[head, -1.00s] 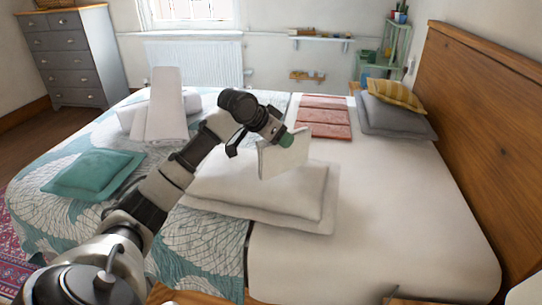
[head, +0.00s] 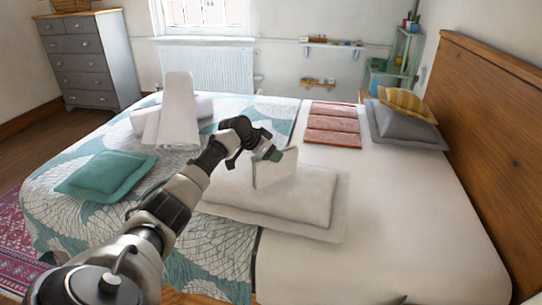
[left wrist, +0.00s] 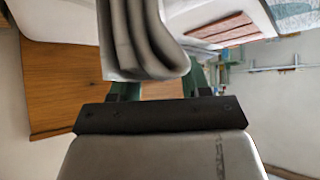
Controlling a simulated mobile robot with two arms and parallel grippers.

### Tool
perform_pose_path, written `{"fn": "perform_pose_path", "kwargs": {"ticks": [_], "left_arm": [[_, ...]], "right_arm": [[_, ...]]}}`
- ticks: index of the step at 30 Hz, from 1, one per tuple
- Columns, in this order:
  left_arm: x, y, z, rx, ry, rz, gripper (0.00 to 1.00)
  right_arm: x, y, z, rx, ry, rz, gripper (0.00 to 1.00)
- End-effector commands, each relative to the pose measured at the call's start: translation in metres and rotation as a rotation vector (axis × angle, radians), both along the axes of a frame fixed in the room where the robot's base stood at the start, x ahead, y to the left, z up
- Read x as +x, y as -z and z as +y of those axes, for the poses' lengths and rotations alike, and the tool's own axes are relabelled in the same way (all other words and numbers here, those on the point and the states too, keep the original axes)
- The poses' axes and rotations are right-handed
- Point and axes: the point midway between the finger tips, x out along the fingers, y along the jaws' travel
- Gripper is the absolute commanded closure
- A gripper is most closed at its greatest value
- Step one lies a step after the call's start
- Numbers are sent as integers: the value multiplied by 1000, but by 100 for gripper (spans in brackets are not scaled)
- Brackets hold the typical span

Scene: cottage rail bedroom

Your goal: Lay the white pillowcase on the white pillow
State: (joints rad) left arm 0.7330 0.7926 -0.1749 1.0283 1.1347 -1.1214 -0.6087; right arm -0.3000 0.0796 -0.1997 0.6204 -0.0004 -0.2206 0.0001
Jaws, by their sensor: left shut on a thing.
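The white pillowcase (head: 275,170) is a small folded cloth held on edge over the white pillow (head: 312,200). My left gripper (head: 271,156) is shut on its upper edge. In the left wrist view the folded layers of the pillowcase (left wrist: 140,40) hang between the green fingers of my left gripper (left wrist: 158,86). The white pillow lies flat across the middle of the bed, and my left arm and the pillowcase hide part of it. I cannot tell whether the pillowcase's lower edge touches the pillow.
A teal cushion (head: 107,175) and white rolled or folded cloths (head: 175,112) lie on the patterned left half of the bed (head: 185,265). Folded pink cloth (head: 332,125), a grey pillow (head: 405,130) and a yellow cushion (head: 407,103) lie farther back.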

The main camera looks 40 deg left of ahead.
Motion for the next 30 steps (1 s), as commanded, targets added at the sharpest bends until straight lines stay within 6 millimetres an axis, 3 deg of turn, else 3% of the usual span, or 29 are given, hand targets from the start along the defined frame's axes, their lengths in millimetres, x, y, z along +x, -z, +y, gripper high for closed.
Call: {"fn": "perform_pose_path", "kwargs": {"ticks": [3,22,23,27,30], "left_arm": [[0,13,0,-2,-1,0,93],[0,26,0,-2,-1,-3,93],[0,25,0,-1,-1,-2,48],[0,25,0,-1,-1,-1,27],[0,25,0,-1,-1,-1,27]], "right_arm": [[0,-2,0,0,0,0,63],[0,5,0,0,0,-1,63],[0,4,0,0,0,-1,63],[0,4,0,1,0,-1,63],[0,4,0,0,0,-1,63]]}}
